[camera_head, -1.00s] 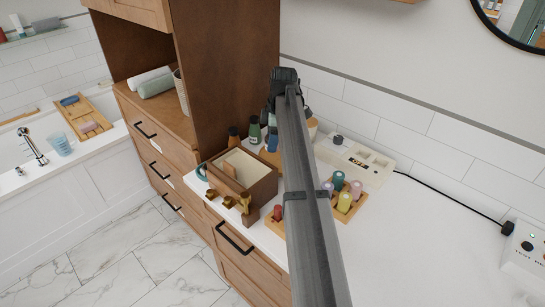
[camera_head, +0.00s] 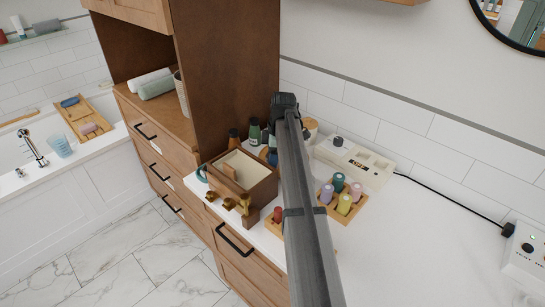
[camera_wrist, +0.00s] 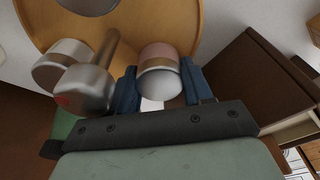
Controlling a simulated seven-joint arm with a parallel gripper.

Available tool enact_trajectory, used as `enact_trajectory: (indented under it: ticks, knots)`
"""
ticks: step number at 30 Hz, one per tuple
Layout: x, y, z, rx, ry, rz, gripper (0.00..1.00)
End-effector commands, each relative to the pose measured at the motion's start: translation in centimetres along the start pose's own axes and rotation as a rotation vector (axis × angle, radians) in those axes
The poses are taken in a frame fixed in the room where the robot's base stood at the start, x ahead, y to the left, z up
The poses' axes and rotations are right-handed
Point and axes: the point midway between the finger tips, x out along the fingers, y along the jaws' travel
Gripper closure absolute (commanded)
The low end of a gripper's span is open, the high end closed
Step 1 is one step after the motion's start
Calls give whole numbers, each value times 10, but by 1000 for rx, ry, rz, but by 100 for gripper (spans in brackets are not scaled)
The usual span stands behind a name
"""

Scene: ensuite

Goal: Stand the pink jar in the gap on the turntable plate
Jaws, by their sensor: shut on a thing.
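The pink jar (camera_wrist: 158,52) is in the wrist view, with a pale grey lid or end toward the camera. My gripper (camera_wrist: 160,82) has its two blue fingers on either side of the jar and is shut on it. The round wooden turntable plate (camera_wrist: 205,20) lies behind the jar; I cannot tell whether the jar touches it. Two pale, metallic-looking items (camera_wrist: 62,62) (camera_wrist: 88,88) are left of the jar. In the head view my arm hides the jar and most of the plate.
A divided wooden box (camera_head: 262,190) is in front. A rack of coloured spools (camera_head: 352,212) and a pale device (camera_head: 350,160) stand to the right.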

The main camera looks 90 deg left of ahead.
Motion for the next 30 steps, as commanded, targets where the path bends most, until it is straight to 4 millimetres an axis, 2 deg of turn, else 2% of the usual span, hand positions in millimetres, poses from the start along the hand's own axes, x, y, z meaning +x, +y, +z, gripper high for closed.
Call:
enact_trajectory:
  ticks: [1,8,17,23,30]
  knots:
    - [0,0,0,0,0,0,47]
    - [0,0,0,0,0,0,25]
    - [-2,0,0,0,0,0,24]
    - [-22,1,0,0,0,1,24]
    - [-68,1,0,0,0,3,24]
